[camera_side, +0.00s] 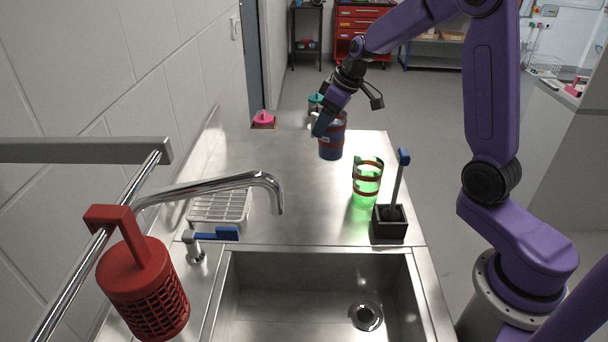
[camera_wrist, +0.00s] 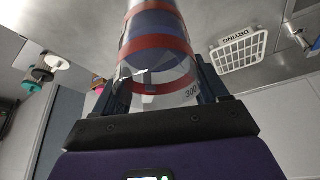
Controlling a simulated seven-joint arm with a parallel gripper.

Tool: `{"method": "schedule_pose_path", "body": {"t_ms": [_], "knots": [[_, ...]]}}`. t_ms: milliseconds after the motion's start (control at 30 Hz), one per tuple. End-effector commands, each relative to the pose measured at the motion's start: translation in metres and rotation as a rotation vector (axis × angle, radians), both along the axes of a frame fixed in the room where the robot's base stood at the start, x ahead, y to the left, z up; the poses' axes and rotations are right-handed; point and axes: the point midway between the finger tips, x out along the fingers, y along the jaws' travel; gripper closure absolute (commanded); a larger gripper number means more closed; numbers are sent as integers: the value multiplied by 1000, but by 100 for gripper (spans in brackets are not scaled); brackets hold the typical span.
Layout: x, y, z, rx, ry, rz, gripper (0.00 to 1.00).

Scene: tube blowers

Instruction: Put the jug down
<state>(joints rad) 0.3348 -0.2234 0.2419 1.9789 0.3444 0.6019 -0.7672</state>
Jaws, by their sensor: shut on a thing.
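The jug (camera_side: 331,147) is a clear cylinder with red bands and blue inside, at the far end of the steel counter in the side view. My gripper (camera_side: 324,124) is shut on it. The jug looks close to upright; whether its base touches the counter cannot be told. In the wrist view the jug (camera_wrist: 158,50) fills the upper middle, with red bands and a printed 300, between the two dark fingers of my gripper (camera_wrist: 162,88). A similar clear vessel with red bands and green inside (camera_side: 367,178) stands nearer on the counter.
A brush in a black holder (camera_side: 389,222) stands by the sink (camera_side: 315,262). A white drying rack (camera_side: 219,207) lies behind the tap (camera_side: 225,187). Pink-topped (camera_side: 263,119) and green-topped (camera_side: 315,99) items are at the far end. The counter's middle (camera_side: 285,185) is clear.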

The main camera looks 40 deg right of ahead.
Motion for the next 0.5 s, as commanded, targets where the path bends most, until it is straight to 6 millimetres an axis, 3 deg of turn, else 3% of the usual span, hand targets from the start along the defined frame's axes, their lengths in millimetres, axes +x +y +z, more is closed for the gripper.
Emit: {"method": "schedule_pose_path", "body": {"t_ms": [267, 500], "knots": [[3, 6, 1, 1, -2, 362, 76], [6, 15, 3, 0, -1, 785, 76]]}}
